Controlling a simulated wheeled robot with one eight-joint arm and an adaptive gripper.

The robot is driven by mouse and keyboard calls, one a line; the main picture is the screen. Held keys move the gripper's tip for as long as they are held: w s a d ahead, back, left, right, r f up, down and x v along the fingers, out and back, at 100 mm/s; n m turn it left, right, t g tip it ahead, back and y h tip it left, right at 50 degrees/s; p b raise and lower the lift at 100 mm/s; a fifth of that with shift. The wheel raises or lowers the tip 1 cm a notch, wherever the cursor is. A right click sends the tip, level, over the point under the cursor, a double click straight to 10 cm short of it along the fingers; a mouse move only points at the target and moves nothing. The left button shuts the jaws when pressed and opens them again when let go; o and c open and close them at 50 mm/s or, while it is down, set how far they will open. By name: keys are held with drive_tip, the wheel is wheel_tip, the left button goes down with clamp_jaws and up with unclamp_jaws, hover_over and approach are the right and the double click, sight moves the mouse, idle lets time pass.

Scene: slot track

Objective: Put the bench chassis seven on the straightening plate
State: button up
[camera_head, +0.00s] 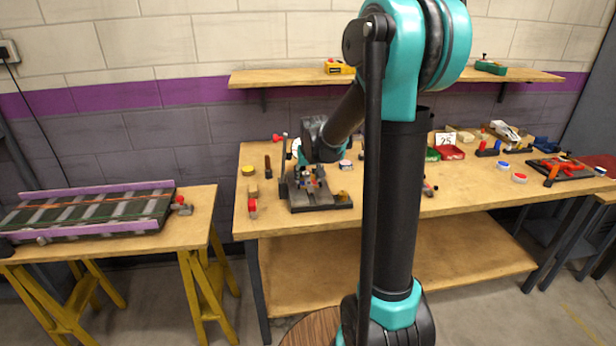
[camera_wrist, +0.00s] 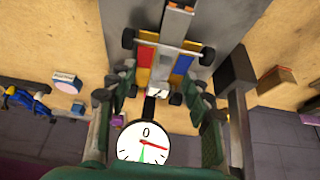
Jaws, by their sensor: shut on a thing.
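My gripper (camera_wrist: 158,88) is shut on a small wheeled chassis (camera_wrist: 163,60) with a grey frame, red, yellow and blue strips and dark wheels. A small white label with a mark, too small to read, is at its near end. The chassis is over the grey straightening plate (camera_wrist: 218,28); I cannot tell whether its wheels touch it. A round dial gauge (camera_wrist: 145,150) shows in front of the chassis. In the head view, my gripper (camera_head: 307,168) is low over the dark plate (camera_head: 335,203) on the bench, and the chassis is mostly hidden there.
A dark upright post (camera_wrist: 236,75) stands close to the right finger. Small items and a red-topped pot (camera_head: 252,207) lie left of the plate on the wooden bench (camera_head: 275,235). Trays and a "25" card (camera_head: 445,139) are at the right. A slot track (camera_head: 90,213) is on the left table.

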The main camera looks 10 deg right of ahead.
drive_tip(key=shift+f, duration=0.5)
drive_tip(key=o, duration=1.2)
drive_tip(key=shift+r, duration=0.1)
drive_tip(key=shift+r, duration=0.25)
drive_tip(key=v, duration=1.2)
drive_tip(key=shift+g, duration=0.6)
drive_tip(key=s+d+f, duration=0.1)
drive_tip(key=s+f, duration=0.4)
drive_tip(key=s, duration=0.3)
drive_tip(key=s+d+f, duration=0.1)
drive_tip(key=s+f, duration=0.5)
drive_tip(key=s, duration=0.2)
drive_tip(key=s+d+f, duration=0.2)
drive_tip(key=s+f, duration=0.4)
drive_tip(key=s, duration=0.3)
